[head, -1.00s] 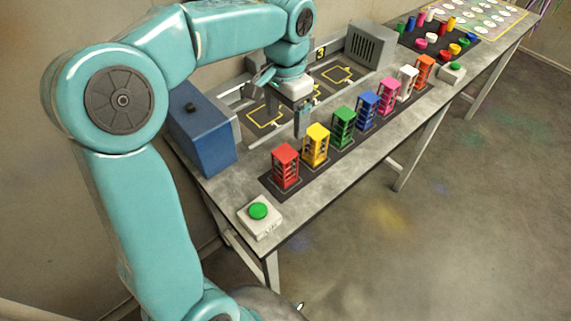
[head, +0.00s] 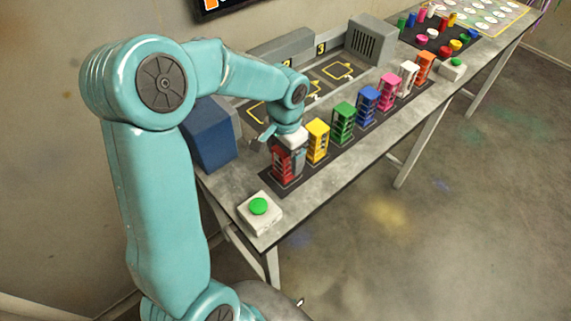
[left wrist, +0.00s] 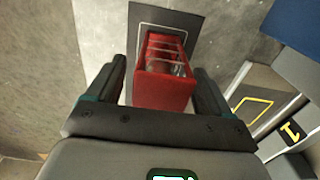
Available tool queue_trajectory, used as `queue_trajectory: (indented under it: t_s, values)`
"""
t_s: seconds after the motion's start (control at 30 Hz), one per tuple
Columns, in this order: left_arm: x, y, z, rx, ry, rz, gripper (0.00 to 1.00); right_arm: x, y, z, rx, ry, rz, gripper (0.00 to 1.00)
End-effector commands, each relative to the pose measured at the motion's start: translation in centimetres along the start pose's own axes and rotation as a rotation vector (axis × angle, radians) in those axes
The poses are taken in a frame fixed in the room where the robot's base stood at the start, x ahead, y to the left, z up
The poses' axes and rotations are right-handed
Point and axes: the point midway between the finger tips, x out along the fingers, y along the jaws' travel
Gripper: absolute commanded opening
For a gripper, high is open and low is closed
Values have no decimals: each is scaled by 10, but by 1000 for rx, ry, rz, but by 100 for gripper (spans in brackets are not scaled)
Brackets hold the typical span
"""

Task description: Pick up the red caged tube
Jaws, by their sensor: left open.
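The red caged tube (head: 285,172) stands upright at the near end of a row of caged tubes on a dark mat. My left gripper (head: 287,160) is over it from above, open, and hides part of its top. In the left wrist view the red cage (left wrist: 165,85) sits between the two open fingers of my left gripper (left wrist: 163,88), one on each side. Bars show on its side. I cannot tell whether either finger touches it. My right gripper is not in view.
A yellow caged tube (head: 317,142) stands close beside the red one, then a green one (head: 343,122) and several more. A white box with a green button (head: 259,207) is at the near table corner. A blue box (head: 209,138) stands behind to the left.

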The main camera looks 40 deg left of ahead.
Motion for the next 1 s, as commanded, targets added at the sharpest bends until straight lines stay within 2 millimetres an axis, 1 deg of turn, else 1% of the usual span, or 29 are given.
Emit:
queue_trajectory:
  t_s: [0.1,0.13,0.17,0.2,0.27,0.3,0.33,0.57,0.67,0.73,0.87,0.97,1.0]
  values:
    - [0,0,0,0,0,0,81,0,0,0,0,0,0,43]
    - [0,0,0,0,0,0,74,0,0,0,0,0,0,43]
    - [0,0,0,0,0,0,65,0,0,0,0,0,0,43]
    - [0,0,0,0,0,0,52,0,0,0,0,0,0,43]
    - [0,0,0,0,0,0,32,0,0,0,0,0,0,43]
    - [0,0,0,0,0,0,19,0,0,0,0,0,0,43]
    - [0,0,0,0,0,0,16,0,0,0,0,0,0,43]
    - [-1,0,0,0,1,0,16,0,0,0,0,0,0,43]
    - [-5,0,0,0,2,0,16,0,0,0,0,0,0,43]
    - [-11,0,-1,-1,2,-1,16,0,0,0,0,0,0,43]
    - [-31,0,-1,-1,5,-2,16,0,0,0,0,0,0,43]
    - [-55,0,-1,0,7,-2,16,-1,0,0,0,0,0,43]
    - [-66,0,-1,-1,8,-1,16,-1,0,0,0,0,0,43]
